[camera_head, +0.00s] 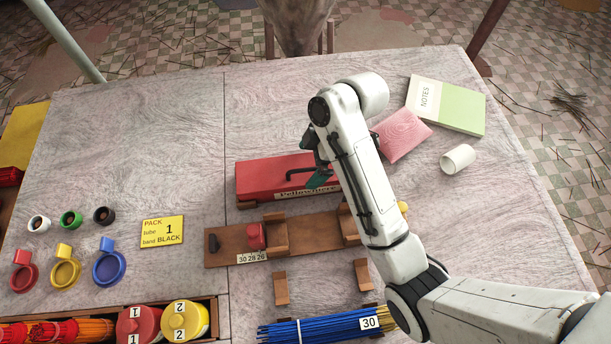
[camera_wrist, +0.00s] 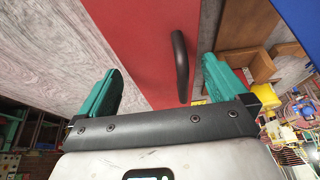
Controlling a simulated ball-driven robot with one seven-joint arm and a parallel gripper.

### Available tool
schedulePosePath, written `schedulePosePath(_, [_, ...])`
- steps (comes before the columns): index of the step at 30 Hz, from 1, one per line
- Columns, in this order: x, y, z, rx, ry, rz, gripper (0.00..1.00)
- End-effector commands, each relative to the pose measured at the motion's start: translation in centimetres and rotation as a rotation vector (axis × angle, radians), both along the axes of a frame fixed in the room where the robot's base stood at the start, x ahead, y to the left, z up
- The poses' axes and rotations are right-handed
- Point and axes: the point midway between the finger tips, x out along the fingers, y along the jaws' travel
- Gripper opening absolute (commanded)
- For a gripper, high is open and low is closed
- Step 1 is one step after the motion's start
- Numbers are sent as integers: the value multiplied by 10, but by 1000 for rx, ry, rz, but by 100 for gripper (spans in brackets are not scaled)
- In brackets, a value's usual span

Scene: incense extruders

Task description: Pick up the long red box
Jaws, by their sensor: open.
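The long red box (camera_head: 262,180) lies on the table with a pale label on its front side and a dark curved handle (camera_head: 300,173). My arm covers its right part in the head view. My gripper (camera_head: 314,160) is over the box near the handle, with its teal fingers apart. In the wrist view, the red box (camera_wrist: 145,45) shows between the open fingers, and the dark handle (camera_wrist: 180,65) stands just inside the right finger. Nothing is held. I cannot tell whether a finger touches the box.
A wooden rack (camera_head: 226,256) with a red piece stands just in front of the box. A pink pad (camera_head: 402,135), a green notes book (camera_head: 462,107) and a white cup (camera_head: 458,159) lie to the right. Blue sticks (camera_head: 310,331) lie at the front. The table behind the box is clear.

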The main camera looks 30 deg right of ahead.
Motion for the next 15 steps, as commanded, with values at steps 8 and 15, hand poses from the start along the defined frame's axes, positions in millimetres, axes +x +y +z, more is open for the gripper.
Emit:
schedulePosePath(8, [4, 12, -33, 0, 2, -1, 100])
schedulePosePath(15, [5, 13, -38, -1, 0, -1, 100])
